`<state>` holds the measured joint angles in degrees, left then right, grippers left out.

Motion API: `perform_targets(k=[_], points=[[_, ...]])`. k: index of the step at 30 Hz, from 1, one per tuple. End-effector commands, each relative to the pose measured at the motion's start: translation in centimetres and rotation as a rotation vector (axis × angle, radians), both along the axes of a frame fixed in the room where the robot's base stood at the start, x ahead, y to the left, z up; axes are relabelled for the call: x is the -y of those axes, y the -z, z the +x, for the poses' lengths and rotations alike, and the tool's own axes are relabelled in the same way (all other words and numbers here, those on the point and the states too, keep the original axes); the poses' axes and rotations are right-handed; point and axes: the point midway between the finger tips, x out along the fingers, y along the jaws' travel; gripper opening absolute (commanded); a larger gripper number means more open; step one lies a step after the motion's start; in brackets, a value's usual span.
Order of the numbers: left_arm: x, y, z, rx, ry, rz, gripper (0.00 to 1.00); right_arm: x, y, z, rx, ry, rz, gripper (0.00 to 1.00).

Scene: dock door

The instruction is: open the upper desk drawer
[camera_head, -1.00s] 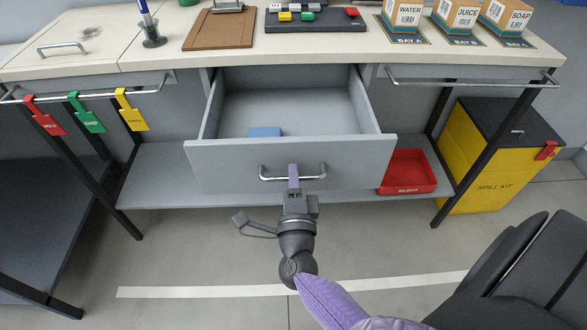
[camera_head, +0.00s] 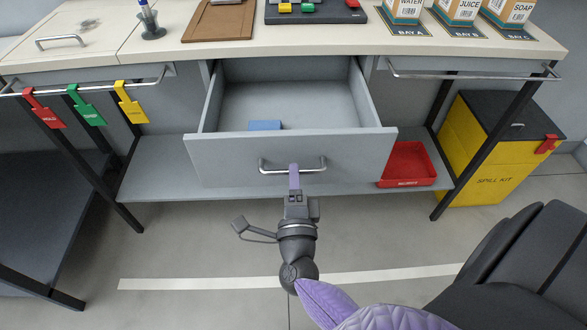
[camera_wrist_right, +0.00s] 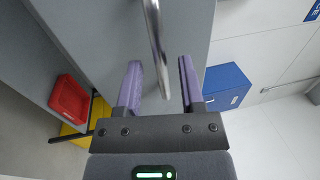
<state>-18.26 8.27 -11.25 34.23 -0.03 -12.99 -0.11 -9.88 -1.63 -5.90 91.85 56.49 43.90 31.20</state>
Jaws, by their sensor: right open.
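The upper desk drawer (camera_head: 230,154) is pulled well out from under the desk top, with a blue block (camera_head: 265,126) inside. Its silver bar handle (camera_head: 263,168) is on the front panel. My right gripper (camera_head: 294,172) is at the handle's middle, just below and in front of the bar. In the right wrist view, its purple fingers (camera_wrist_right: 160,88) are apart and the handle bar (camera_wrist_right: 156,45) reaches between them without either finger closed on it. My left gripper is not in view.
A red tray (camera_head: 408,165) lies on the lower shelf to the right. A yellow spill kit box (camera_head: 490,155) stands right of the desk. Red, green and yellow tags (camera_head: 87,108) hang from the left rail. Floor in front is clear.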

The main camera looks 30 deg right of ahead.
Motion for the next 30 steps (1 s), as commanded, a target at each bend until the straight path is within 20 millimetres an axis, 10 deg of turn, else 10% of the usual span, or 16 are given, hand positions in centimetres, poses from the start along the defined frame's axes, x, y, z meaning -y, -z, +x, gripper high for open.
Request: perform_targets(k=[12,26,30], points=[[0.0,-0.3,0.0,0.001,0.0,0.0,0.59,-4.1,1.4,-6.6,0.0,0.0,0.001,0.49],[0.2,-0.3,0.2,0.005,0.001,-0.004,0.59,-4.4,1.3,-6.3,-0.015,-0.03,-0.013,0.49],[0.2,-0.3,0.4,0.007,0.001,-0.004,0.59,-8.3,0.6,-4.0,-0.179,-0.341,-0.198,0.49]])
